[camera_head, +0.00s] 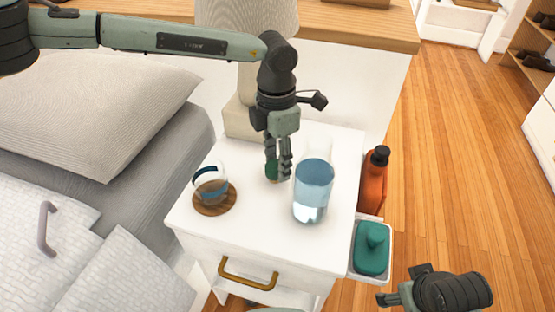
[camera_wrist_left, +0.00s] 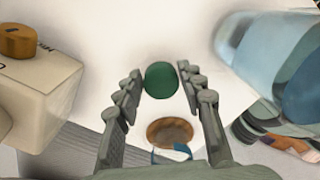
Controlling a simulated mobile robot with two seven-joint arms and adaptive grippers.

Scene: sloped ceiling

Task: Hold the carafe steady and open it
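In the left wrist view the carafe (camera_wrist_left: 285,60) is at the upper right, beside the fingers. My left gripper (camera_head: 278,172) points down just left of the carafe, apart from it. Its fingers are closed around a round green stopper (camera_wrist_left: 161,80), low over the nightstand; the stopper (camera_head: 271,170) is partly hidden by the fingers in the head view. My right gripper (camera_head: 390,298) is at the lower right, clear of the nightstand; its opening is unclear.
A glass with a blue band (camera_head: 210,182) stands on a wooden coaster (camera_head: 214,205) at the left of the nightstand (camera_head: 255,235). A lamp (camera_head: 242,122) is behind. An orange bottle (camera_head: 374,180) and a tray with a teal item (camera_head: 371,248) are at the right side.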

